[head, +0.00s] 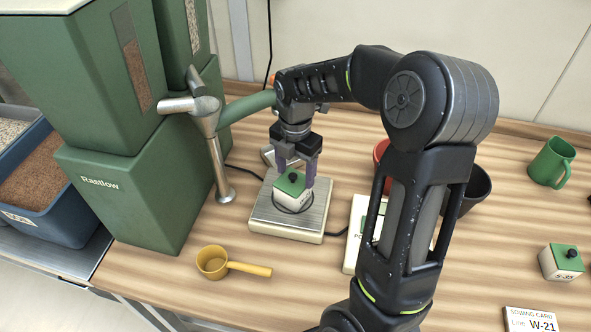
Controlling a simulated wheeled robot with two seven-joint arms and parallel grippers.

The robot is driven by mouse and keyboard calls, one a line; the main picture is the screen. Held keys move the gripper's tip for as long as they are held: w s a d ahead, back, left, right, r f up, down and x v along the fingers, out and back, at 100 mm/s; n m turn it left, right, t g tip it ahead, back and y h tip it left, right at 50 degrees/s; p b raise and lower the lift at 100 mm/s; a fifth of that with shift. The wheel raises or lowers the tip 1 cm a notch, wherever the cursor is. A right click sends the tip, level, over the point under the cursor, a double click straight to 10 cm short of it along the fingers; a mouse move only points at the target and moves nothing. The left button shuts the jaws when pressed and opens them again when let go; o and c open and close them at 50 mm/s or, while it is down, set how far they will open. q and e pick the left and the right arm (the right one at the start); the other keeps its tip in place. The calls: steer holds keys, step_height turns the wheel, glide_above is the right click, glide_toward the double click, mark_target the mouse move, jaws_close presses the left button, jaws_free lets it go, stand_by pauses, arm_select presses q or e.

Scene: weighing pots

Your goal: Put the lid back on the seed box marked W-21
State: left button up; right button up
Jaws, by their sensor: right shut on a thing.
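A small white seed box (288,205) stands on the metal plate of a scale (262,214). Its green lid (286,186) with a black knob sits on top and looks level. The mark on this box is too small to read. My right gripper (297,174) points down over it, one finger on each side of the lid, shut on the lid's edges. Its far finger is partly hidden. A sowing card (531,321) at the lower right reads Line W-21. My left gripper is not in view.
Another lidded box (561,263), seemingly marked S-35, and a green mug (552,162) stand at right. A yellow scoop (213,262) lies front left. The green dispenser (120,200) and metal post (219,165) stand left. A dark pot (474,188) is partly behind my arm.

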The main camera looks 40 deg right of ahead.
steer(key=o, duration=1.6)
steer(key=shift+r, duration=0.1)
steer(key=shift+r+p, duration=2.8)
steer(key=shift+r, duration=0.65)
steer(key=shift+c, duration=0.7)
jaws_close()
steer(key=shift+f, duration=0.15)
